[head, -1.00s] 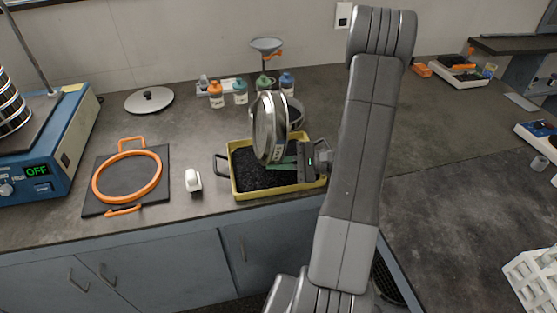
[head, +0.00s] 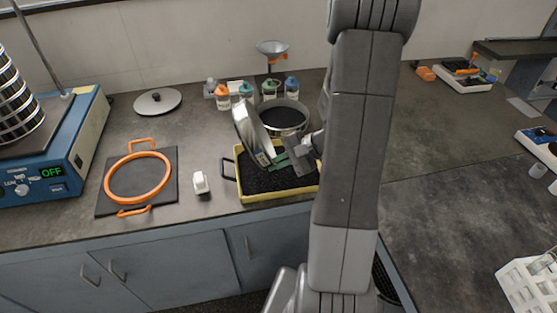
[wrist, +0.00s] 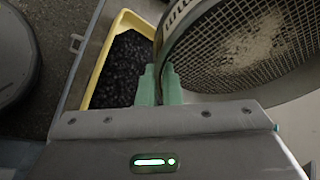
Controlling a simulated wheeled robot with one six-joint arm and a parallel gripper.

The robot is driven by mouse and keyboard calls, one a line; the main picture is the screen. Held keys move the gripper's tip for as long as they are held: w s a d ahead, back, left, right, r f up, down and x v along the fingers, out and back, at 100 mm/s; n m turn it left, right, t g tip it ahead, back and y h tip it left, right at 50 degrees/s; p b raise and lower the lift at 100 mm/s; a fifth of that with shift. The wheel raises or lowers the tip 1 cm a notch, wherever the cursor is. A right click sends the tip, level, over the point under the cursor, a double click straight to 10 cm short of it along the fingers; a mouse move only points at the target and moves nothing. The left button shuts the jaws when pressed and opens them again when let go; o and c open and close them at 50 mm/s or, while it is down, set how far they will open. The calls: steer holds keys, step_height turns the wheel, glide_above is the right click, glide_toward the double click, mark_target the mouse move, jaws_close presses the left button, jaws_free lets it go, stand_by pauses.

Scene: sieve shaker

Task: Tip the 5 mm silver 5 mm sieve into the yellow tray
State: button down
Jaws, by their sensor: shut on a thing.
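The silver sieve (head: 254,132) is steeply tilted above the left part of the yellow tray (head: 300,194). My gripper (head: 283,161) is shut on its rim. In the wrist view, the green fingertips (wrist: 160,86) pinch the rim of the sieve (wrist: 205,50), and its mesh shows with a pale patch of material on it. The tray (wrist: 98,72) holds dark granules in both views. My arm hides the tray's right end in the head view.
Another round sieve or pan (head: 291,106) with dark contents stands behind the tray. Several small bottles (head: 246,93) stand behind it. A white brush-like object (head: 201,182) lies left of the tray, and an orange ring frame (head: 138,178) lies further left. A blue shaker (head: 75,160) reads OFF.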

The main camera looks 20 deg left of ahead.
stand_by(0.3)
steer(key=shift+s+a+r+t+h+p, duration=0.15)
steer(key=shift+r+t+h+p, duration=0.25)
steer(key=shift+h+p, duration=0.25)
steer(key=shift+s+a+r+n+t+h+p, duration=0.15)
steer(key=shift+r+n+t+h+p, duration=0.2)
steer(key=shift+h+p, duration=0.45)
steer(key=shift+a+f+t+h+p, duration=0.15)
steer(key=shift+t+h+p, duration=0.3)
steer(key=shift+p, duration=0.45)
steer(key=shift+f, duration=0.15)
